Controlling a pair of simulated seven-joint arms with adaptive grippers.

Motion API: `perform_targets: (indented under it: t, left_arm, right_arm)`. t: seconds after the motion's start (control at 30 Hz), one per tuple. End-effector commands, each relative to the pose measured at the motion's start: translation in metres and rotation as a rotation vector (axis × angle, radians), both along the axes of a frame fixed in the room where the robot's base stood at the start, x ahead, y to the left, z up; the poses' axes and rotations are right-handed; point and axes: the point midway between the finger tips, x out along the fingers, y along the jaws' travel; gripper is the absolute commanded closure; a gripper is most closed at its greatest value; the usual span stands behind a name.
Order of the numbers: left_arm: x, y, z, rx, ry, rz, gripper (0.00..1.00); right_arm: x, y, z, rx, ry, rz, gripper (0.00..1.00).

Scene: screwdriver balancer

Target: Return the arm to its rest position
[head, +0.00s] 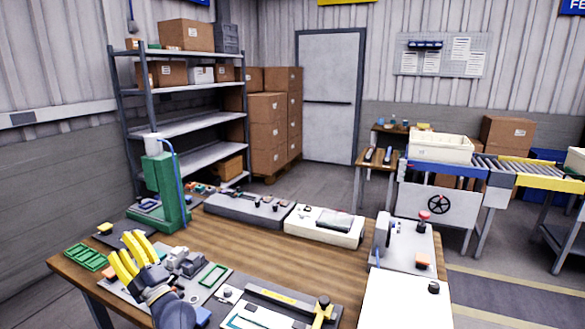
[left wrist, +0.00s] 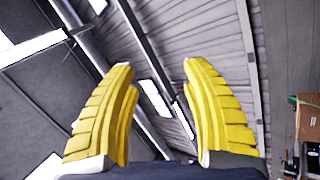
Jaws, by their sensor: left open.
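My left gripper (head: 127,250) is above the near left part of the wooden workbench (head: 250,248), with its yellow fingers pointing up and to the left. It is open, with nothing between the fingers. In the left wrist view the two fingers (left wrist: 159,75) stand apart, and the roof and beams show between them. The gripper and wrist hide part of the grey plate and the bench behind them. My right gripper is not in view.
Close by are a green frame (head: 86,257), grey blocks (head: 183,262) and a green press (head: 162,190). A dark grey long unit (head: 247,210) and a white unit (head: 322,226) stand along the back. Bare wood shows mid-bench. Shelving (head: 190,125) stands behind.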

Motion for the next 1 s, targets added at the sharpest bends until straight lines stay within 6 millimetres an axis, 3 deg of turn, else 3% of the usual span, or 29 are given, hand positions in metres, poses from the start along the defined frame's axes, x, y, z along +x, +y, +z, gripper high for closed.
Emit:
perform_targets:
  t: [0.13, 0.27, 0.53, 0.77, 1.0]
  left_arm:
    - [-0.002, -0.049, -0.01, 0.245, 0.183, -0.13, 0.52]
    - [-0.007, -0.093, -0.034, 0.435, 0.36, -0.238, 0.52]
    - [-0.044, -0.168, -0.122, 0.771, 0.781, -0.429, 0.52]
    - [-0.111, -0.195, -0.21, 0.99, 1.181, -0.536, 0.52]
    - [-0.208, -0.184, -0.278, 1.15, 1.607, -0.568, 0.52]
  right_arm:
    - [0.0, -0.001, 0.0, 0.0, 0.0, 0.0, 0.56]
    - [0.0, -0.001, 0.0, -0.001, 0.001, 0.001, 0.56]
    - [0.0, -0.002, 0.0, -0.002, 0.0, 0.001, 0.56]
    - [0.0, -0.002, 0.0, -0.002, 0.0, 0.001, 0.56]
    - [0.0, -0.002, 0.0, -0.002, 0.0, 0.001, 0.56]
